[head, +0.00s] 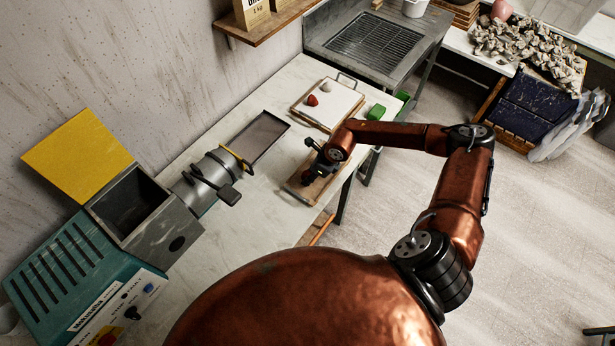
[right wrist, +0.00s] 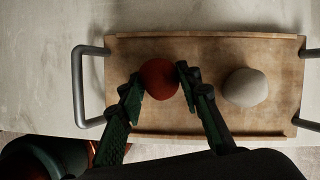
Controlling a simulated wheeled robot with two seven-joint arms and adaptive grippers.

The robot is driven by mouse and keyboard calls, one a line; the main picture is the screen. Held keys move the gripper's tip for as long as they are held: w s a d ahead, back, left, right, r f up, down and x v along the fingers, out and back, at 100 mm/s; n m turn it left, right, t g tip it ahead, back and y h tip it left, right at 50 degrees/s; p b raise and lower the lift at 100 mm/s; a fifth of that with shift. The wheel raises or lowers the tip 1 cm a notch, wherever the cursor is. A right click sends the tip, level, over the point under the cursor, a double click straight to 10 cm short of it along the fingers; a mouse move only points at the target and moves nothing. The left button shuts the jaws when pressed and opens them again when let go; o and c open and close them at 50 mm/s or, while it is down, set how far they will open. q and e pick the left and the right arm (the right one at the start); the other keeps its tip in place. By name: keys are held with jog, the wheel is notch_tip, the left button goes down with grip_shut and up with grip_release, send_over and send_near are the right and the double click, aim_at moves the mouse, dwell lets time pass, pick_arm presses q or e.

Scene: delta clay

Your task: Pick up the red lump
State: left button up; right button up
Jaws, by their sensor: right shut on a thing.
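The red lump (right wrist: 158,72) is round and sits between the two fingertips of my right gripper (right wrist: 159,80) in the right wrist view. The gripper is shut on it, with one finger at each side. It is over the wooden tray (right wrist: 210,48); I cannot tell whether it touches the tray. A pale lump (right wrist: 246,87) lies on this tray to the right, apart from the fingers. In the head view my right gripper (head: 309,170) is over the wooden tray (head: 298,190), and the held lump is mostly hidden. My left gripper is not in view.
A second tray (head: 345,108) farther back holds another red lump (head: 313,100) and a white one (head: 326,87). A grey cylindrical machine (head: 205,180) with a dark hopper (head: 130,203) and a shallow metal tray (head: 262,138) stand left of my gripper.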

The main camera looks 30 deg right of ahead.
aim_at(308, 173)
jog(key=shift+c, duration=1.3)
jog(key=shift+r, duration=0.55)
notch_tip(308, 173, up, 2)
jog(key=shift+s+d+r+b, duration=0.1)
jog(key=shift+r+b, duration=0.1)
jog(key=shift+b, duration=0.1)
jog(key=s+r, duration=0.4)
jog(key=s, duration=0.3)
jog(key=s+d+r+b, duration=0.1)
jog(key=s+r, duration=0.4)
jog(key=s, duration=0.1)
jog(key=shift+s+d+r, duration=0.25)
jog(key=shift+s, duration=0.1)
jog(key=shift+w, duration=0.1)
